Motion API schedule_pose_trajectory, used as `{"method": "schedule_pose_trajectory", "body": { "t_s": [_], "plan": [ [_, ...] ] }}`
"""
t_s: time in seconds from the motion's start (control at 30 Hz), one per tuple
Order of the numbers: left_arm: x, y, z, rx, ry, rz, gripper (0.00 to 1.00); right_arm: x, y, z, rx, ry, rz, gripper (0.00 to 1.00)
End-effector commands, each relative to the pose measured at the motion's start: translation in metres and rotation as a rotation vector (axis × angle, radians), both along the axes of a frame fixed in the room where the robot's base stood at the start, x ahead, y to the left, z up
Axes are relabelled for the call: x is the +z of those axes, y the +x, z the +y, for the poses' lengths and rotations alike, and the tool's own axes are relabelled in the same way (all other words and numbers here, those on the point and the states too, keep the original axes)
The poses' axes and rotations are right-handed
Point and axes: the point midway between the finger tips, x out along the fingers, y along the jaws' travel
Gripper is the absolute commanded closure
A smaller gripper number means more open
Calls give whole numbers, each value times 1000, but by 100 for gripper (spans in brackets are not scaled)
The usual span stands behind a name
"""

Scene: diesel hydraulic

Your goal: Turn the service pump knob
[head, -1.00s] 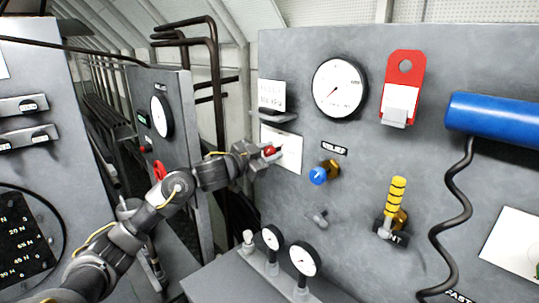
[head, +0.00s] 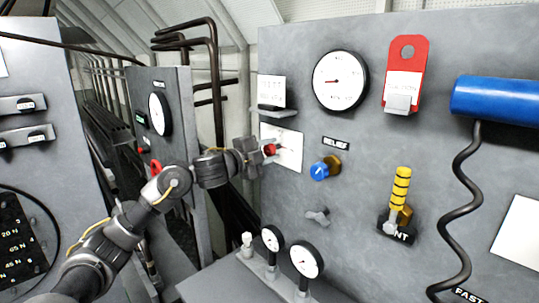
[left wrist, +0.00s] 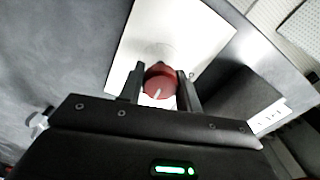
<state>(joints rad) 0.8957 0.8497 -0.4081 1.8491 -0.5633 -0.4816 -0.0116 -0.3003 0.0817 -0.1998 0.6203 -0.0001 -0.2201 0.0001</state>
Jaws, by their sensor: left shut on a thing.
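A red knob (head: 270,150) with a white pointer line sits on a white plate (head: 291,148) on the grey panel. In the left wrist view the knob (left wrist: 159,82) lies between the two black fingers, in front of the white plate (left wrist: 185,30). My left gripper (head: 266,151) reaches it from the left and is shut on it. The gripper's fingers also show in the left wrist view (left wrist: 160,88), one on each side of the knob. The knob's far side is hidden. My right gripper is not in view.
Right of the knob are a blue relief knob (head: 320,172), a small grey lever (head: 318,215) and a yellow handle (head: 401,187). A large gauge (head: 340,80) is above. A dark ledge (head: 281,113) juts out just above the knob's plate.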

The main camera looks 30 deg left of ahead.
Motion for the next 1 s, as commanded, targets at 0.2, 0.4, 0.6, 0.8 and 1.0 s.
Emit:
{"method": "schedule_pose_trajectory", "body": {
  "t_s": [0.2, 0.4, 0.6, 0.8, 1.0],
  "plan": [
    [-1, 0, 0, 0, 66, -23, 89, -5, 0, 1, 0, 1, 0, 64],
    [0, 0, 0, 0, 88, -30, 89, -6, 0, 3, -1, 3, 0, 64],
    [0, 0, 0, 0, 91, -31, 89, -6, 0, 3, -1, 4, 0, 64],
    [0, 0, 0, 0, 91, -31, 62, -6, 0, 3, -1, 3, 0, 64],
    [0, 0, 0, 0, 90, -30, 44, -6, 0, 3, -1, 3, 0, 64]
  ]
}}
